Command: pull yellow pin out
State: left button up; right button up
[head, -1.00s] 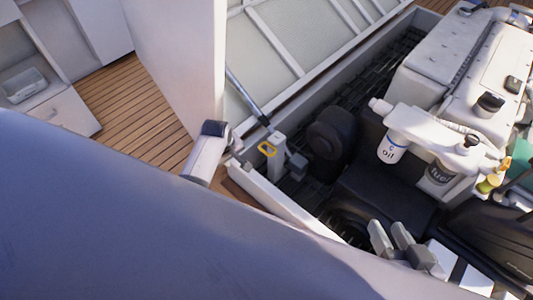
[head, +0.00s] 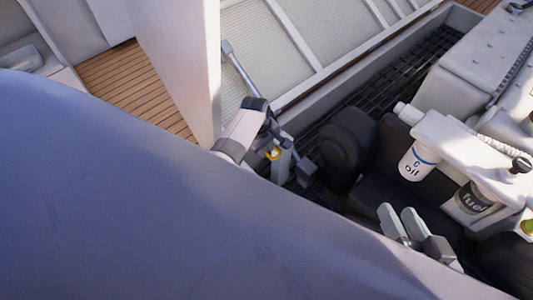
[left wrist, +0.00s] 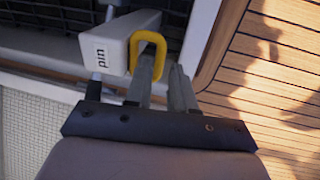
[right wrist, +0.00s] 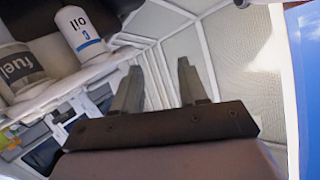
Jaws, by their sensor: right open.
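The yellow pin (head: 273,154) shows as a small loop on a pale post (head: 281,166) at the hatch edge. In the left wrist view, the yellow loop (left wrist: 160,55) stands at the end of a pale block labelled "pin" (left wrist: 112,50). My left gripper (head: 268,142) is at the pin. In the left wrist view, one finger of the left gripper (left wrist: 163,75) overlaps the loop's opening and the other is just right of it. Whether they grip the loop is unclear. My right gripper (head: 400,222) is open and empty over the engine bay; its fingers also show in the right wrist view (right wrist: 158,80).
A white oil bottle (head: 418,161) and a fuel container (head: 470,201) stand right of the post. A round black part (head: 347,140) is close beside it. A grey strut (head: 238,68) rises behind. My own large arm link hides the lower left.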

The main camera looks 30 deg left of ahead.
pick_arm(q)
jog(key=shift+w+f+b, duration=0.2)
jog(key=shift+f+b, duration=0.3)
jog(key=shift+f, duration=0.45)
pick_arm(e)
jog(key=shift+s+d+n+t+h, duration=0.1)
jog(key=shift+d+n+t+h, duration=0.2)
jog(key=shift+d, duration=0.3)
pick_arm(q)
grip_shut()
jog(key=shift+s+a+f+p, duration=0.1)
jog(key=shift+s+a+p, duration=0.15)
jog(key=shift+s+p, duration=0.6)
jog(key=shift+s+a+p, duration=0.25)
jog(key=shift+s+p, duration=0.55)
jog(key=shift+p, duration=0.05)
jog(key=shift+s+a+f+p, duration=0.1)
jog(key=shift+s+a+p, duration=0.15)
jog(key=shift+s+p, duration=0.6)
pick_arm(e)
jog(key=shift+r+g+h, duration=0.25)
jog(key=shift+g+h, duration=0.05)
jog(key=shift+g, duration=0.2)
pick_arm(q)
grip_release()
jog(key=shift+r, duration=0.1)
